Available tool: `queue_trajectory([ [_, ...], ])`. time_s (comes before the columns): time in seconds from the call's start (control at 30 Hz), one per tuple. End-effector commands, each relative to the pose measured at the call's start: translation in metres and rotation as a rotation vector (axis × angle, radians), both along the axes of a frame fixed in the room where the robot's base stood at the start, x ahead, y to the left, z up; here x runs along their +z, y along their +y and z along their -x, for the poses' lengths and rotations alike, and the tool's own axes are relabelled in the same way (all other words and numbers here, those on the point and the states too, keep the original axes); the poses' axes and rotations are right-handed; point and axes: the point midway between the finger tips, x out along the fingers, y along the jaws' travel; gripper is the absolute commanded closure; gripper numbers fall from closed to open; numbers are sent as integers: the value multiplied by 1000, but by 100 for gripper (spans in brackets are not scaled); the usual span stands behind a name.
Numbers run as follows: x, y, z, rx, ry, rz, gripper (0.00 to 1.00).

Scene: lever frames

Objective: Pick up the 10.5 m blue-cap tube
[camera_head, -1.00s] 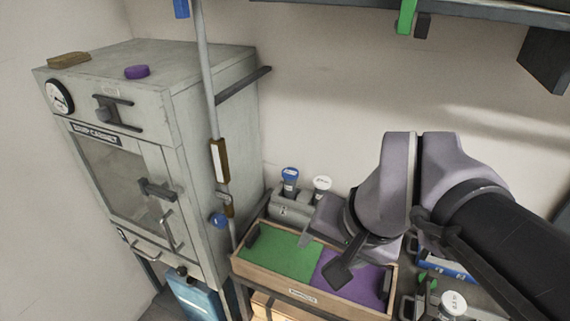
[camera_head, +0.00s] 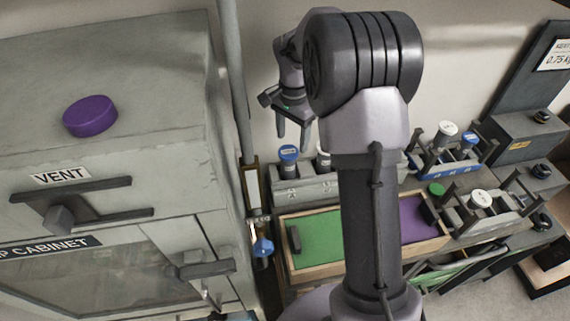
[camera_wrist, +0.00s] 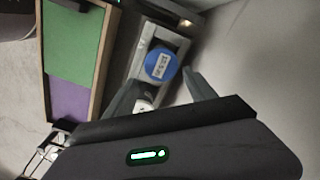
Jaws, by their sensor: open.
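A blue-cap tube (camera_head: 288,155) stands upright in the left slot of a grey rack (camera_head: 290,190) by the back wall. Its cap (camera_wrist: 161,65) shows from above in the wrist view, with small writing I cannot read for certain. A white-cap tube (camera_head: 323,160) stands to its right in the same rack. My gripper (camera_head: 293,145) is open and empty, pointing down above the blue cap. In the wrist view its fingers (camera_wrist: 163,78) lie either side of the line to the cap. I cannot tell the exact height gap.
A wooden tray (camera_head: 300,275) with green and purple halves lies in front of the rack. Another rack (camera_head: 450,165) at right holds white-cap and blue-cap tubes. A grey cabinet (camera_head: 120,150) with a purple disc (camera_head: 90,116) and a vertical pole (camera_head: 235,90) stand left.

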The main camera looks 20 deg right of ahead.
Motion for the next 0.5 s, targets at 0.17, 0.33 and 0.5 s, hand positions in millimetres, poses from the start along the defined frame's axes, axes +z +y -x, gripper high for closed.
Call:
queue_trajectory([
  [0.17, -41, 1, 0, 1, 0, 0, 36],
  [0.33, -54, 3, 0, 2, -2, -1, 36],
  [0.5, -89, 8, 2, 2, 0, -1, 36],
])
